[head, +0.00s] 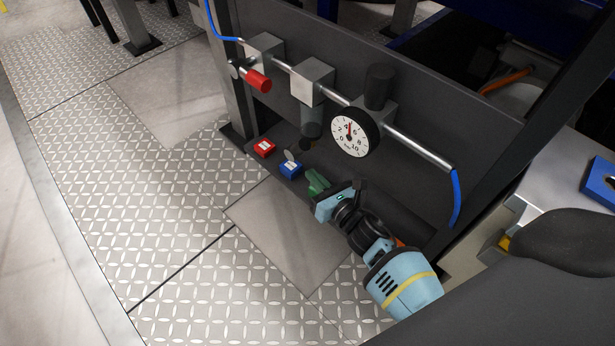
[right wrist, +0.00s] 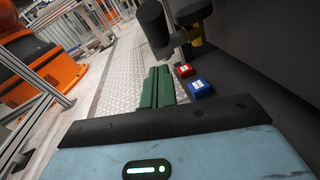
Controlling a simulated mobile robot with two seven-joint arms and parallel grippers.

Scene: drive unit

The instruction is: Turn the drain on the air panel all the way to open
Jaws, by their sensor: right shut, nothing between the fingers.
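The air panel (head: 430,110) carries a silver pipe with several grey blocks. A dark filter bowl (head: 311,122) hangs under the middle block. A small dark, brownish piece (head: 305,144) shows at its lower end, probably the drain; its turn position is too small to read. My right gripper (head: 316,182) is below and slightly right of the bowl, apart from it, with its green fingers shut and empty. The fingers (right wrist: 157,88) also show closed together in the right wrist view. My left gripper is not in view.
A pressure gauge (head: 350,132) and dark knob (head: 379,87) sit right of the bowl. A red-handled valve (head: 257,80) is at the left. A red block (head: 264,148) and blue block (head: 290,168) are low by the panel. The plated floor (head: 170,220) is clear.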

